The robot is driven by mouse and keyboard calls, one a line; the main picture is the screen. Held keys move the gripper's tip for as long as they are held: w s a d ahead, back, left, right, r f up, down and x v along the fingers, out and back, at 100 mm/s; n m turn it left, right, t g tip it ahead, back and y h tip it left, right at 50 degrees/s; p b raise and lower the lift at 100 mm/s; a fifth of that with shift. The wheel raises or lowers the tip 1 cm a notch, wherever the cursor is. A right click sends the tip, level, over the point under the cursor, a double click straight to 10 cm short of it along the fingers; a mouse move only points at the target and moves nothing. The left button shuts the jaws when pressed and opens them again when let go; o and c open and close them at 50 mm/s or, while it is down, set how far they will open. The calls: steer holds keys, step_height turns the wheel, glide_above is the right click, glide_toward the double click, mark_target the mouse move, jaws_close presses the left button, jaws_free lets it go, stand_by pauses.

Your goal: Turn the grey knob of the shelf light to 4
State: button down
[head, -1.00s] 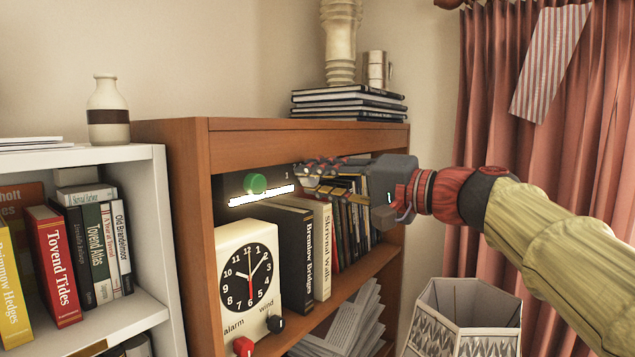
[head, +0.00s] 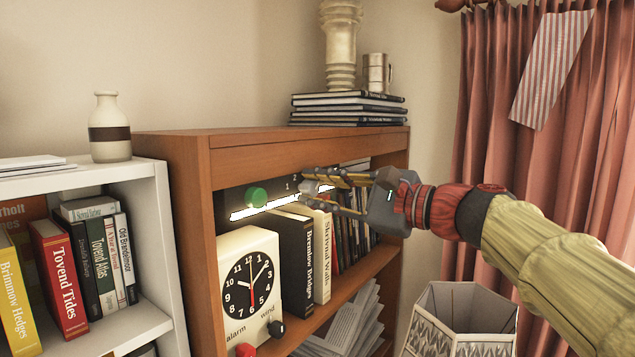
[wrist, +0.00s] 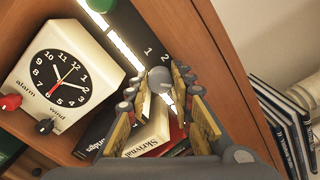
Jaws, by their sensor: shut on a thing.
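The shelf light is a dark panel with a lit white strip (head: 265,207), set under the top board of the brown bookcase. Its grey knob (wrist: 160,77) sits between my fingertips in the wrist view, with the printed figures 1 and 2 beside it. My gripper (head: 308,188) reaches in from the right and is shut on the grey knob, one finger above and one below it in the head view. The fingers hide part of the dial; no 4 and no clear pointer mark show. A green knob (head: 256,197) is on the panel's left part.
A white clock (head: 249,285) with red and black knobs stands below the panel. Books (head: 305,255) stand under my gripper. The bookcase's top board (head: 300,150) runs close above my fingers. A patterned bin (head: 465,325) stands below my arm.

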steer(key=shift+m+p, duration=1.2)
steer(key=shift+m, duration=0.9)
steer(key=shift+f, duration=0.1)
steer(key=c, duration=1.5)
jaws_free()
steer(key=shift+c, duration=0.2)
steer(key=v, duration=1.2)
